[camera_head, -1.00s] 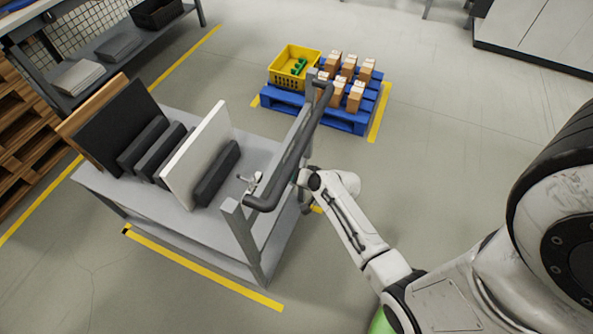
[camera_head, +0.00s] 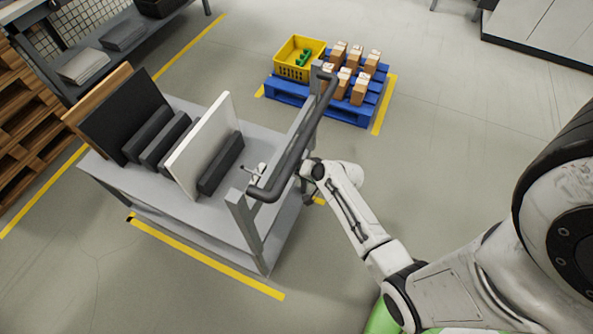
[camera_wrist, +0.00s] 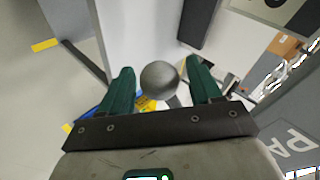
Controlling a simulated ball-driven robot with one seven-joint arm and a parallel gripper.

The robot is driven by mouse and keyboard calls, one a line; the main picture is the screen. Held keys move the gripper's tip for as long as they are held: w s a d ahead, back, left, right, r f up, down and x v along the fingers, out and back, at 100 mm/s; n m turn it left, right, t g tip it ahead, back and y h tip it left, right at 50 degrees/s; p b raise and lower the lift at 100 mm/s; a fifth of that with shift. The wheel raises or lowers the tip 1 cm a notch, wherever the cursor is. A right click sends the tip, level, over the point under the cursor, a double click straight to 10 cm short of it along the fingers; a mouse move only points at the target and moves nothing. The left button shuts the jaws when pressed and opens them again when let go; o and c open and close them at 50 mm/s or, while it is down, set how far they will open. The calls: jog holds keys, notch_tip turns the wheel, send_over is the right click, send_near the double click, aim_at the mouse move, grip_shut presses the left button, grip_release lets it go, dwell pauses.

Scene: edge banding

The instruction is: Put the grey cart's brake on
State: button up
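The grey cart (camera_head: 222,208) stands left of my arm, with a dark tubular push handle (camera_head: 293,150) at its right end. A small pale metal fitting (camera_head: 256,172) shows beside the handle; I cannot tell whether it is the brake lever. My arm reaches the handle end, where the handle and wrist mostly hide my gripper in the head view. In the wrist view my gripper (camera_wrist: 161,66) has its two green fingers apart. A round grey knob (camera_wrist: 159,80) shows between them, with gaps on both sides. What the knob belongs to is unclear.
Dark and white panels (camera_head: 200,145) stand upright on the cart top. A blue pallet (camera_head: 290,99) with a yellow crate (camera_head: 291,70) and several cartons (camera_head: 358,90) lies behind the handle. Shelving (camera_head: 75,80) is at the upper left.

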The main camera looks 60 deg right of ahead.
jog(key=v, duration=1)
jog(key=shift+s+r, duration=0.25)
jog(key=shift+r, duration=0.05)
jog(key=a+r+n+g+y, duration=0.1)
jog(key=a+n+g+y, duration=0.25)
jog(key=a+n, duration=0.5)
jog(key=s+a+r+n+g+h, duration=0.2)
jog(key=s+a+r+n+g, duration=0.3)
jog(key=a, duration=0.4)
jog(key=s+r, duration=0.1)
jog(key=s, duration=0.1)
jog(key=shift+s+r+n+g, duration=0.2)
jog(key=shift+s+n+g, duration=0.05)
jog(key=shift+n+g, duration=0.1)
